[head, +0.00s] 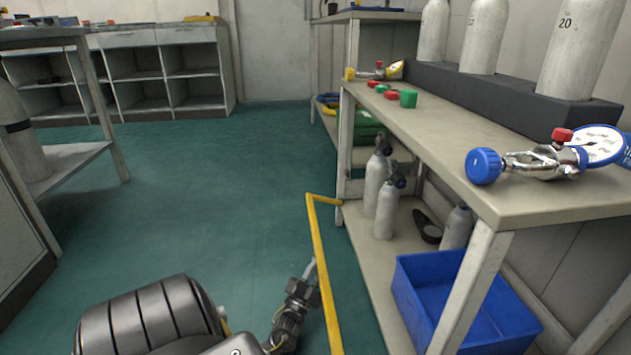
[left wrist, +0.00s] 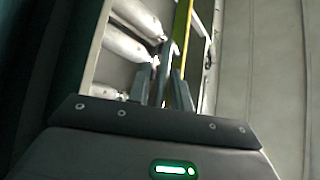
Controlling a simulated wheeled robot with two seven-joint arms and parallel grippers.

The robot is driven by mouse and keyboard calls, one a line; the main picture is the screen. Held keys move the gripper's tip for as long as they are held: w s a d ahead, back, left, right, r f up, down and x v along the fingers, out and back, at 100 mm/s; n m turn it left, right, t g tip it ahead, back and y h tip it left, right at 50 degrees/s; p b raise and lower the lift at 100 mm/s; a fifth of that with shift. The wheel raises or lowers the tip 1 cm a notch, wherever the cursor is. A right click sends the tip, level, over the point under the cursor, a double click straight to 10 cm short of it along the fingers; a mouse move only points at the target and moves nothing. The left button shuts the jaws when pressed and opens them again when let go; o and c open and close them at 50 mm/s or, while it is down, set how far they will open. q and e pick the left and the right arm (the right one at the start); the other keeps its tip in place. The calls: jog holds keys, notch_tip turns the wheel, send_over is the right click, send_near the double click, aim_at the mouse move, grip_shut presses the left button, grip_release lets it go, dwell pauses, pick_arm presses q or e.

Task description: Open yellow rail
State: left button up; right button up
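The yellow rail (head: 321,262) runs lengthwise in front of the bench's lower shelf. Its far end bends to the bench's front leg. My left gripper (head: 312,268) is just left of the rail's middle in the head view, with its fingers close to it. In the left wrist view the rail (left wrist: 183,25) comes down towards the fingertips. The left gripper (left wrist: 164,85) shows two dark fingers with a gap between them. The rail's lower part is hidden near the right finger; I cannot tell whether they touch. My right gripper is not in view.
The bench (head: 470,165) holds a gauge with a blue knob (head: 484,166) and several grey cylinders (head: 575,50). Below are small cylinders (head: 388,208) and a blue crate (head: 440,290). The green floor (head: 220,190) left of the rail is clear.

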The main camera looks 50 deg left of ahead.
pick_arm(q)
jog(key=shift+o, duration=0.7)
jog(key=shift+a+r, duration=0.1)
jog(key=shift+s, duration=0.1)
jog(key=shift+r, duration=0.1)
